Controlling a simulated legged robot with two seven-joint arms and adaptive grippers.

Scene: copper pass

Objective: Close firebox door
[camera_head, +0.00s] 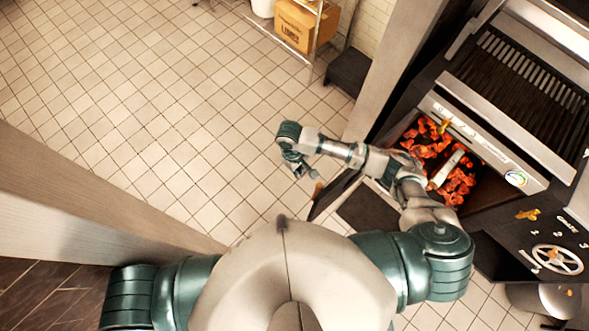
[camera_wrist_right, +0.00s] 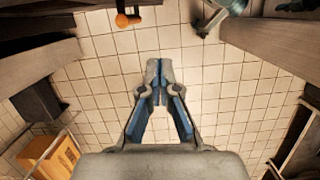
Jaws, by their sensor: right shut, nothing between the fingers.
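The firebox (camera_head: 480,200) is open at the right of the head view, with glowing orange coals inside. Its door (camera_head: 336,194) appears swung out to the left of the opening, seen nearly edge-on and partly hidden by my right arm. A small orange-brown knob (camera_head: 318,189) shows near the door's outer end; an orange knob (camera_wrist_right: 126,20) also shows at the top of the wrist view. My right gripper (camera_head: 298,170) is just left of and beyond the door, apart from the knob. In the wrist view its fingers (camera_wrist_right: 158,82) are closed together and empty. My left gripper is out of view.
A grill grate (camera_head: 525,70) lies above the firebox, and a handwheel (camera_head: 557,260) is on its right. A post (camera_head: 400,60) stands beside it. A cardboard box (camera_head: 305,25) sits on a rack at the back. The tiled floor (camera_head: 150,110) left of my gripper is clear.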

